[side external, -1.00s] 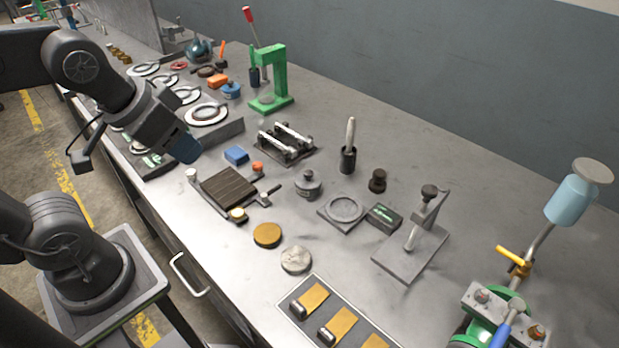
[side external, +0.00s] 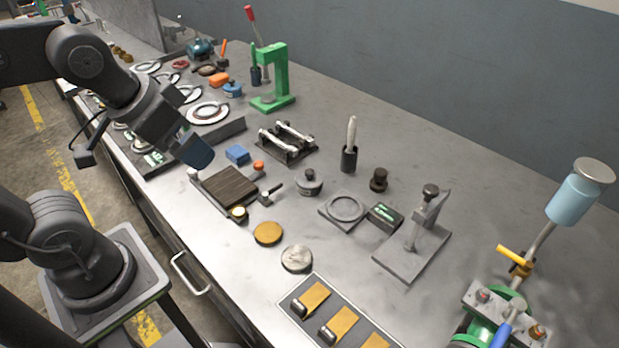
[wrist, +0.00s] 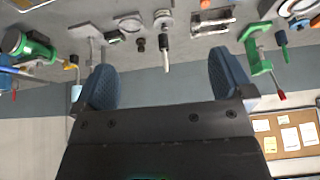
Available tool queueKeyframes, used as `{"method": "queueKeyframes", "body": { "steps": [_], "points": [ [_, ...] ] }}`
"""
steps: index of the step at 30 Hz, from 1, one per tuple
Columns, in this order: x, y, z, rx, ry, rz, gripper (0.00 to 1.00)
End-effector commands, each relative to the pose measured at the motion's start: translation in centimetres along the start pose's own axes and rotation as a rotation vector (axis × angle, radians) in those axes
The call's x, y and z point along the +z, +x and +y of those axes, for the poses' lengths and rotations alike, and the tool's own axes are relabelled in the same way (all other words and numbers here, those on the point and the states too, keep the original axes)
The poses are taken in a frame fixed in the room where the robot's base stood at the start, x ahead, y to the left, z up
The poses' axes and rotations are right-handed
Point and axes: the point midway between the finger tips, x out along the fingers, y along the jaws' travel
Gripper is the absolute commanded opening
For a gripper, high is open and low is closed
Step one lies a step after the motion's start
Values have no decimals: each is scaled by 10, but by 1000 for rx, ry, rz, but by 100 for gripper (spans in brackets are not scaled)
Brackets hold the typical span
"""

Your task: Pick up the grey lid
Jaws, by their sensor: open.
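The grey lid (side external: 309,182), a low round piece with a dark knob on top, sits on the grey bench near the middle in the side view. It also seems to show at the top of the wrist view (wrist: 163,17). My gripper (side external: 197,155) is up and to the left of the lid in the side view, apart from it, above the bench near the dark slatted block. In the wrist view my gripper (wrist: 162,65) has its two blue fingers wide apart with nothing between them.
The slatted block (side external: 229,187), a blue block (side external: 237,154) and a roller stand (side external: 287,142) lie near the lid. A ring plate (side external: 345,208) and an upright brush in a dark cup (side external: 349,157) stand to its right. A green press (side external: 272,80) stands behind.

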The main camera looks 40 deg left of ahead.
Motion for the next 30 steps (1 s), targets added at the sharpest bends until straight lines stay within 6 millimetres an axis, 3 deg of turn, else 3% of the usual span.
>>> {"method": "queueKeyframes", "body": {
  "steps": [8, 14, 18, 24, 30],
  "points": [
    [-64, 20, 1, 34, 402, -135, 99],
    [-120, 64, 2, 114, 798, -244, 99],
    [-151, 107, 4, 199, 1070, -309, 99],
    [-175, 164, 7, 321, 1374, -362, 99],
    [-180, 192, 9, 381, 1505, -375, 99]
  ]
}}
